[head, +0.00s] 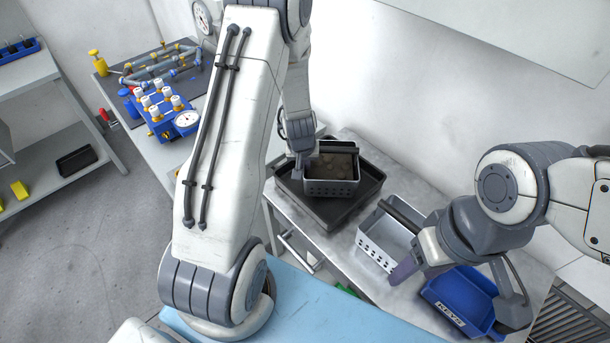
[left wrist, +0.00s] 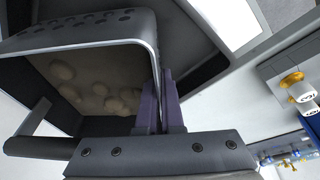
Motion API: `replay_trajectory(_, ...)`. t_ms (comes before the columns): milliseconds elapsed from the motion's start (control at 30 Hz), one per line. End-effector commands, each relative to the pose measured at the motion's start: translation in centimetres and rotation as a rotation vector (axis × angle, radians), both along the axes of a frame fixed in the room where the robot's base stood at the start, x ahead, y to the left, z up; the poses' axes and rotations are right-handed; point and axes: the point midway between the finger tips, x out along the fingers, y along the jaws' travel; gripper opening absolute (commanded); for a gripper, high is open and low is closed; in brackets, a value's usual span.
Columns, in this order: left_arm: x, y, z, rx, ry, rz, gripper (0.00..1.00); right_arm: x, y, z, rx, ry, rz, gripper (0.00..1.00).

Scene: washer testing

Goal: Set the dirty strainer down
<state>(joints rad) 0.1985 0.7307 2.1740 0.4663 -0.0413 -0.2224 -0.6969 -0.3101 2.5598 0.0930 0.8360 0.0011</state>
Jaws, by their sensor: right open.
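The dirty strainer (head: 331,187) is a grey perforated basket with a dark bar handle, holding brown murky matter with several round lumps. It is in or just above the black tray (head: 371,182) on the bench; I cannot tell whether it touches the tray bottom. My left gripper (head: 299,164) is at its left wall. In the left wrist view, the purple fingers (left wrist: 161,101) pinch the wall of the strainer (left wrist: 145,24) between them. My right gripper (head: 404,268) is open, low beside a second, pale strainer (head: 376,244); its fingertips are partly hidden.
A blue bin labelled KEYS (head: 449,313) stands at the right end of the bench, partly behind my right arm. A bench at the back left holds pipework and a blue valve block (head: 165,111) with a gauge. A little bare bench top lies between the black tray and pale strainer.

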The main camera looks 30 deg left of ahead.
Motion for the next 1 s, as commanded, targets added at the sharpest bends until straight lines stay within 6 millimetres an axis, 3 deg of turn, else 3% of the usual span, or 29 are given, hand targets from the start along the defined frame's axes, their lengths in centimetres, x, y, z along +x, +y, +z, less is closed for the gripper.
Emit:
replay_trajectory(33, 0.09, 0.01, -1.32, 0.001, -0.003, 0.001, 0.0, -0.01, -0.01, -1.35, 0.0, 0.0, 0.0, 0.59)
replay_trajectory(100, 0.11, 0.0, -1.8, 0.0, -0.003, 0.001, 0.0, -0.01, -0.01, -1.8, 0.0, 0.0, 0.001, 0.59)
replay_trajectory(533, 0.12, 0.0, -2.09, 0.0, -0.003, 0.001, 0.0, 0.0, 0.0, -2.05, 0.0, 0.0, 0.001, 0.59)
replay_trajectory(600, 0.04, -0.02, -2.0, 0.0, -0.001, 0.0, 0.27, -0.01, -0.01, -1.89, 0.0, 0.0, 0.001, 0.59)
replay_trajectory(633, 0.04, -0.02, -2.0, 0.0, -0.001, 0.0, 0.34, -0.01, -0.01, -1.89, 0.0, 0.0, 0.001, 0.59)
replay_trajectory(1000, 0.03, -0.02, -1.61, 0.0, -0.001, 0.001, 0.34, -0.01, -0.01, -1.52, 0.0, 0.0, 0.001, 0.59)
